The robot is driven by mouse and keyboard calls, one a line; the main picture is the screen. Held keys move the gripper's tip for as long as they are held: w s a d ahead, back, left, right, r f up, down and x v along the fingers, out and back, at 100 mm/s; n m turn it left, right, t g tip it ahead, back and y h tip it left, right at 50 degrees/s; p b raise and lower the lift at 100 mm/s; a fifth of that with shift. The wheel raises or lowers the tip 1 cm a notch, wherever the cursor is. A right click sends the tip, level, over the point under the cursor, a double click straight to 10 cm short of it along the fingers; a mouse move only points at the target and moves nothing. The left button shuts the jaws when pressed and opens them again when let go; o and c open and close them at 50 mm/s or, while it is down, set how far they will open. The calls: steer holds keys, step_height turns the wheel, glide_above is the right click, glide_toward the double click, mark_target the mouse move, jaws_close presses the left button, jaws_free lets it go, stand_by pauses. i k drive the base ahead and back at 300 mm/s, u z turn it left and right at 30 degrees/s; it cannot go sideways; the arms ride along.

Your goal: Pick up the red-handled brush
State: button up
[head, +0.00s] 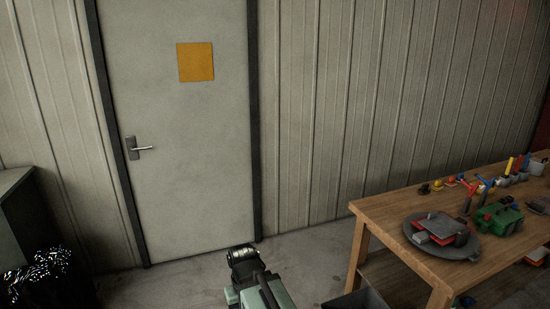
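I cannot make out a red-handled brush for certain. Small red items (468,184) show among tools on the wooden workbench (400,222) at the right, too small to tell what they are. Part of my arm shows at the bottom middle, well left of the bench. My gripper's fingers are not visible.
On the bench are a round dark tray (468,253) holding grey and red blocks, a green case (495,219) and several small pots and tools. A grey door (190,130) with a yellow sign (195,62) stands behind. A dark bin (355,301) sits beside the bench. Floor (305,262) before the door is clear.

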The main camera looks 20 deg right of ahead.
mark_target(514, 173)
steer(key=z, duration=0.05)
steer(key=i, duration=3.9)
steer(key=z, duration=2.5)
steer(key=i, duration=3.8)
steer(key=z, duration=0.65)
